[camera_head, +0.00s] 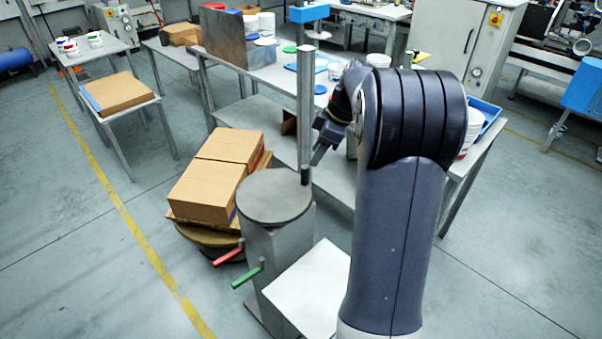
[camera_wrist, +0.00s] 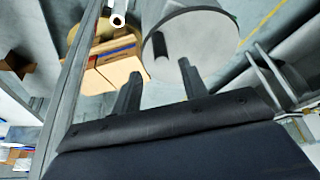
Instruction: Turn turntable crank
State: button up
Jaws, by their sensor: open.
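A grey round disc (camera_head: 272,198) tops a grey pedestal; a short dark upright handle (camera_head: 305,176) stands near its rim. I take these as the crank. In the wrist view the disc (camera_wrist: 205,45) fills the upper middle, with the dark handle (camera_wrist: 161,46) on its near left part. A low round turntable (camera_head: 203,237) carries cardboard boxes (camera_head: 208,187) to the left of the pedestal. My gripper (camera_head: 316,160) is open, close above the handle. In the wrist view its fingertips (camera_wrist: 160,68) lie either side of the handle's line; contact cannot be told.
A grey vertical post (camera_head: 305,105) stands right behind the handle, close to my gripper. Red (camera_head: 228,256) and green (camera_head: 247,275) levers stick out from the pedestal. A white panel (camera_head: 310,290) is in front. A workbench (camera_head: 335,175) stands behind; floor at left is clear.

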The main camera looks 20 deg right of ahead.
aim_at(304, 173)
jog(key=p+x, duration=0.1)
jog(key=x, duration=0.8)
jog(key=shift+d, duration=0.1)
jog(key=shift+c, duration=0.3)
grip_shut()
